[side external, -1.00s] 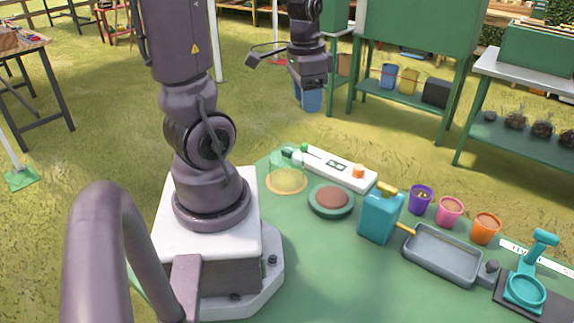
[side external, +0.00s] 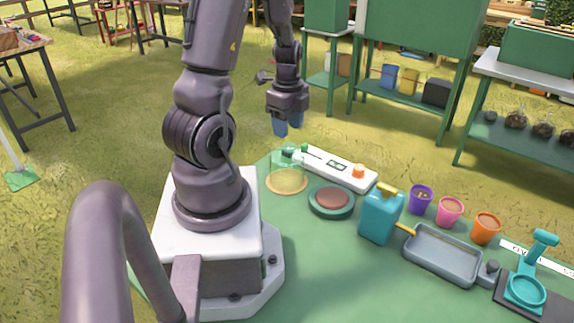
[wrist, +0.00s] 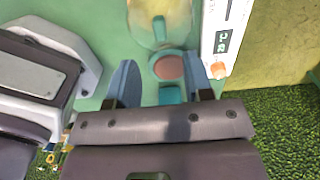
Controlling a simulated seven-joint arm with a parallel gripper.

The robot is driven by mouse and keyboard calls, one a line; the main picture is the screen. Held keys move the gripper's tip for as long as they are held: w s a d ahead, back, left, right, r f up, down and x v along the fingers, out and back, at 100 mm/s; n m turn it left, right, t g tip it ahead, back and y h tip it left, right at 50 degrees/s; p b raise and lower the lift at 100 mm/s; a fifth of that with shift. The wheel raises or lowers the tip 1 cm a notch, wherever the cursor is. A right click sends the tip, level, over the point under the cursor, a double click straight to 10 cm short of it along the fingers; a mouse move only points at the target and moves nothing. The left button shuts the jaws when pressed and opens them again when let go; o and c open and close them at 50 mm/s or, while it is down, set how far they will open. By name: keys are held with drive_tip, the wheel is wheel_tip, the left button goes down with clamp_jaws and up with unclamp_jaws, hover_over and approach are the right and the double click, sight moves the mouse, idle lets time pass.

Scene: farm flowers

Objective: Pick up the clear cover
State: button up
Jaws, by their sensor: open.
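The clear cover (side external: 287,172) is a see-through dome with a green knob, standing on a round tan base (side external: 284,192) at the table's far left edge. In the wrist view the clear cover (wrist: 160,18) shows at the top, beyond my fingertips. My gripper (side external: 287,126) has blue fingers pointing down. It is above the cover in the side view, apart from it. In the wrist view my gripper (wrist: 162,78) is open and empty, with its fingers spread on either side of the picture's middle.
A red-brown disc on a green dish (side external: 331,201) sits beside the cover. A white panel with an orange knob (side external: 335,170) lies behind. A teal jug (side external: 380,216), several coloured pots and a grey tray (side external: 441,254) stand to the right. The table's near middle is clear.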

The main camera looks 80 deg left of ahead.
sight(287, 150)
drive_tip(key=shift+a+f, duration=0.1)
drive_tip(key=shift+f, duration=3.1)
clamp_jaws()
